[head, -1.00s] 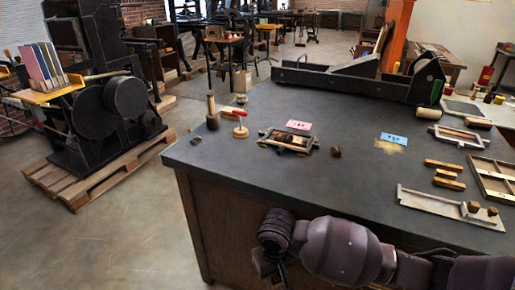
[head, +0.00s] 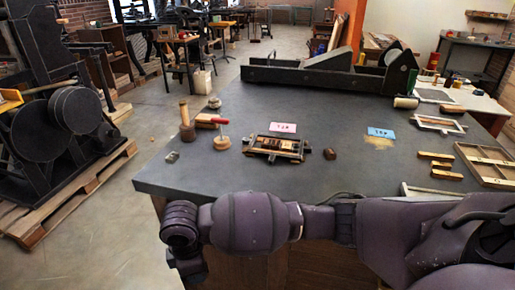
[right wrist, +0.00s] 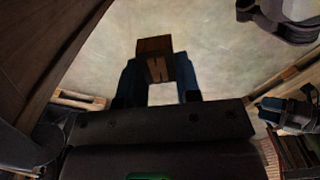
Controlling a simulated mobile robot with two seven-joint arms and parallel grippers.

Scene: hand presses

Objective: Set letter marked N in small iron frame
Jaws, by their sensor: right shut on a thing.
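The wooden letter block marked N (right wrist: 155,68) is in the right wrist view, its N facing the camera. My right gripper (right wrist: 157,88) is shut on it, with a blue finger on each side, away from the table top. In the head view my right arm crosses the front of the table, and its fingers are hidden. A small iron frame (head: 276,148) with wooden pieces inside lies mid-table, in front of the pink card (head: 283,128). What seems to be my left gripper (right wrist: 283,108) shows at the right of the right wrist view; its opening is unclear.
A blue card (head: 381,133), another frame (head: 438,124) and a wooden tray (head: 487,162) lie to the right. The left front table top is mostly clear.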

